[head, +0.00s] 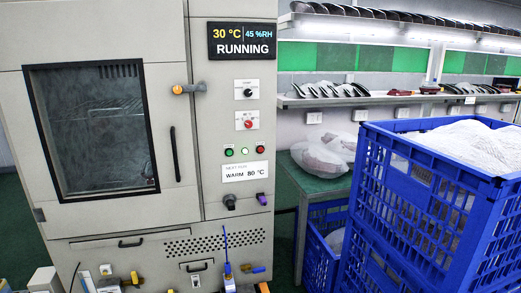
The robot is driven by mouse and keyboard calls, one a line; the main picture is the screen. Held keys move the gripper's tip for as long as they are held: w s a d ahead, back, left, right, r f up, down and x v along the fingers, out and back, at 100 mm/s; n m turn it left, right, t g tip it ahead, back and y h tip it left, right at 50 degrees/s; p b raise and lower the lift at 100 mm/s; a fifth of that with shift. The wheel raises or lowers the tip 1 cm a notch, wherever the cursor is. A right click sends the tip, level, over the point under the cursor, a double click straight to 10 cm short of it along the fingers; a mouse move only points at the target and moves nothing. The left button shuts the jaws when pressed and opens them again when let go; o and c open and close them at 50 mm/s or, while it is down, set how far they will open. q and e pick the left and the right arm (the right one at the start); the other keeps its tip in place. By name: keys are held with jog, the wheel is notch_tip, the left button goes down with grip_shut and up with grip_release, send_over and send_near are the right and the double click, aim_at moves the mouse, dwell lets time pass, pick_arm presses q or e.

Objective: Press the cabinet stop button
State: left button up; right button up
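The grey test cabinet (100,224) fills the left and middle of the head view. Its door is closed, with a dark window (93,128) and a black handle (175,154). The display (242,39) reads 30 °C, 45 %RH, RUNNING. Below it are a black knob (248,92) and a red round control (248,124). Lower, in one row, sit a green button (229,152), a pale lit one (244,151) and a red button (261,149). Their labels are too small to read. Neither gripper is in view.
A card (245,171) reads "NEXT RUN WARM 80 °C". Blue crates (405,215) with white bags stand at the right. Shelves (400,99) of lamp parts line the back wall. A blue item with a thin rod (228,269) and yellow fittings (134,278) show at the bottom.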

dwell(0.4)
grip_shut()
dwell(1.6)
